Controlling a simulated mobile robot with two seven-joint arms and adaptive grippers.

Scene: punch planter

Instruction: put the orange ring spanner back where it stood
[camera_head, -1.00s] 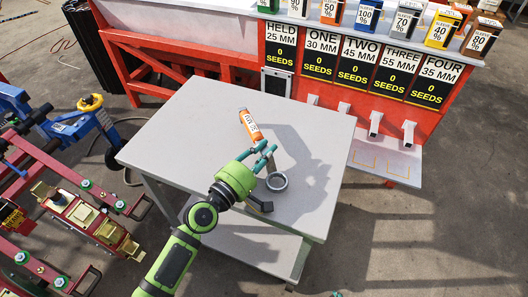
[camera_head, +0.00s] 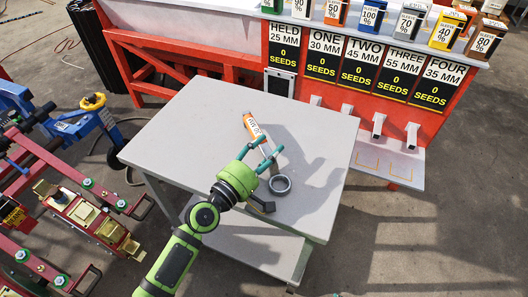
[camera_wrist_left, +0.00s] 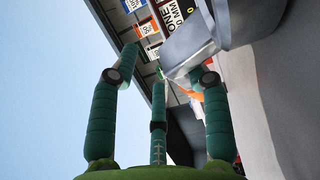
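The orange ring spanner (camera_head: 252,126) is over the grey table. Its orange labelled end points to the back and a grey shank runs forward behind my fingers. A grey ring (camera_head: 280,184) shows in front, apparently its ring end; the join is hidden. My left gripper (camera_head: 271,149) is at the shank with its fingers spread. In the left wrist view the fingers stand apart, with a grey metal part (camera_wrist_left: 190,48) and a bit of orange beyond them. Whether a finger touches it, I cannot tell. A teal tip (camera_head: 338,295) at the bottom edge seems to be my right gripper.
The grey table top (camera_head: 190,130) is mostly clear around the spanner. A red seed stand (camera_head: 300,103) with labelled panels and several boxes stands behind and right. Red and blue machinery (camera_head: 85,205) is on the left.

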